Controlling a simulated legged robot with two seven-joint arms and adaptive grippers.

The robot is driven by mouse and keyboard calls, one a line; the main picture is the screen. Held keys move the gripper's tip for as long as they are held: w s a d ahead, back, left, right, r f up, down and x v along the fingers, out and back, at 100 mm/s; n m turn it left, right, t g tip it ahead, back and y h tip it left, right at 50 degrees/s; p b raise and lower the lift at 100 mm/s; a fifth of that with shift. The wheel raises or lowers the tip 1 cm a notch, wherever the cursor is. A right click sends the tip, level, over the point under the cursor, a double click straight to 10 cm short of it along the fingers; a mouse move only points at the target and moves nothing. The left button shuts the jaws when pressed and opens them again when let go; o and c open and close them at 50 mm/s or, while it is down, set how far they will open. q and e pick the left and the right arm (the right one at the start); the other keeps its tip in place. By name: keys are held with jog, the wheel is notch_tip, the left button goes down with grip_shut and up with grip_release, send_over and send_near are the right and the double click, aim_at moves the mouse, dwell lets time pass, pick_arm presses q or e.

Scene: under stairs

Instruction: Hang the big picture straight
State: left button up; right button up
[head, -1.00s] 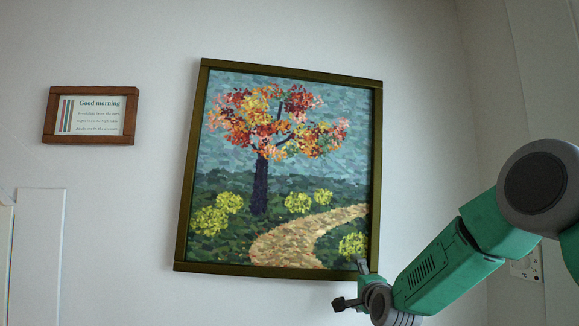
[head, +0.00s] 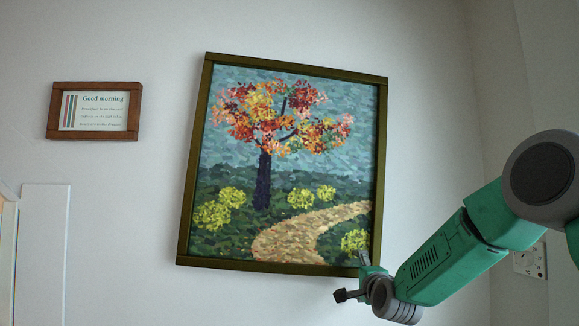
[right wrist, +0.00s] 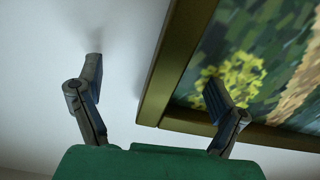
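The big picture (head: 274,259), a painted autumn tree in a dark olive-brown frame, hangs on the white wall in the middle of the head view. It is tilted clockwise, with its right side lower. My right gripper (head: 352,279) is open at its lower right corner. In the right wrist view the open fingers (right wrist: 155,80) stand well apart, and a frame corner (right wrist: 150,112) lies between them. One finger shows over the painting, the other over bare wall. Whether either finger touches the frame I cannot tell. My left gripper is not in view.
A small "Good morning" sign (head: 94,136) in a brown wooden frame hangs at the left. A white panel (head: 42,255) stands at the lower left. A wall socket (head: 530,261) is at the right, behind my right arm. The wall between sign and picture is bare.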

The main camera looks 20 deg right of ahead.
aim_at(357, 246)
jog(key=shift+r+p, duration=1)
jog(key=shift+r, duration=0.95)
dwell(1.2)
jog(key=shift+w+d+r+p, duration=0.15)
jog(key=shift+r+p, duration=0.2)
jog(key=shift+r, duration=1)
dwell(0.7)
jog(key=shift+a+f+b, duration=0.25)
jog(key=shift+f+b, duration=0.05)
jog(key=shift+f, duration=0.05)
dwell(0.4)
jog(key=b+v, duration=0.2)
jog(key=v, duration=0.7)
jog(key=shift+d+f+b, duration=0.15)
jog(key=shift+f+b, duration=0.2)
jog(key=shift+f, duration=0.1)
